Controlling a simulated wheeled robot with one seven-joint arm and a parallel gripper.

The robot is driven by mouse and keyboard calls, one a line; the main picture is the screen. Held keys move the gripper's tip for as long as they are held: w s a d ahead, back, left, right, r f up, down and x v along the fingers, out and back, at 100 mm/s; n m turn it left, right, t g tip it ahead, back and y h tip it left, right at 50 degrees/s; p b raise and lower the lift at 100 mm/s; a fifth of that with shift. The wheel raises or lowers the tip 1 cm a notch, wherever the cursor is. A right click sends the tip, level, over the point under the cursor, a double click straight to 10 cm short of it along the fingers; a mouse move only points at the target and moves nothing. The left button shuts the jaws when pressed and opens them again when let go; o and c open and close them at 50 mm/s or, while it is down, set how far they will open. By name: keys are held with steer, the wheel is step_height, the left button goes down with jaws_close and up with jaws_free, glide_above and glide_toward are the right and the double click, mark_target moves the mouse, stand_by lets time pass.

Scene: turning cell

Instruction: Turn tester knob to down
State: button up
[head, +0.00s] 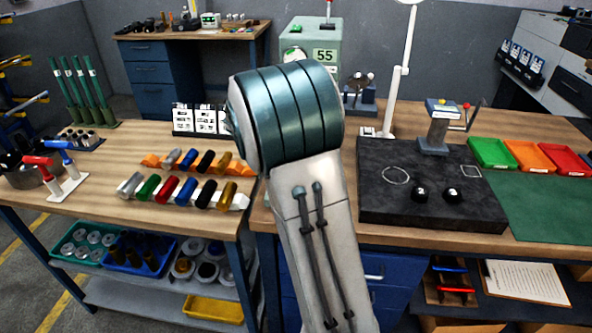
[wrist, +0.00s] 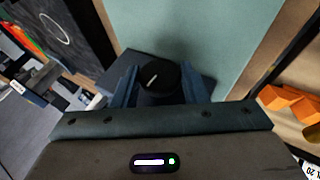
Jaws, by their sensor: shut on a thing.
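The tester is a pale green-grey box (head: 312,45) behind my arm in the head view, with a "55" on its face; its lower part is hidden by my arm. In the wrist view its pale green face (wrist: 195,35) fills the top middle. The knob (wrist: 160,75) is round and black with a short white mark, which lies slanted in the picture. My gripper (wrist: 158,82) has its two blue-grey fingers on either side of the knob, shut on it. The knob and gripper are hidden behind my arm in the head view.
A dark surface plate (head: 385,213) with two black knobs lies right of my arm; it also shows in the wrist view (wrist: 75,35). A rack of coloured handles (head: 190,193) lies left. A lamp (head: 400,75) stands behind the plate. Coloured trays (head: 492,153) lie far right.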

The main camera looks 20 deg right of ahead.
steer(key=shift+f+h+b, duration=0.1)
steer(key=shift+h+b, duration=0.2)
steer(key=shift+h, duration=0.2)
steer(key=shift+g, duration=0.3)
steer(key=o, duration=0.9)
steer(key=v, duration=1.4)
steer(key=shift+a+f+b, duration=0.1)
steer(key=shift+a+b, duration=0.05)
steer(key=shift+b, duration=0.2)
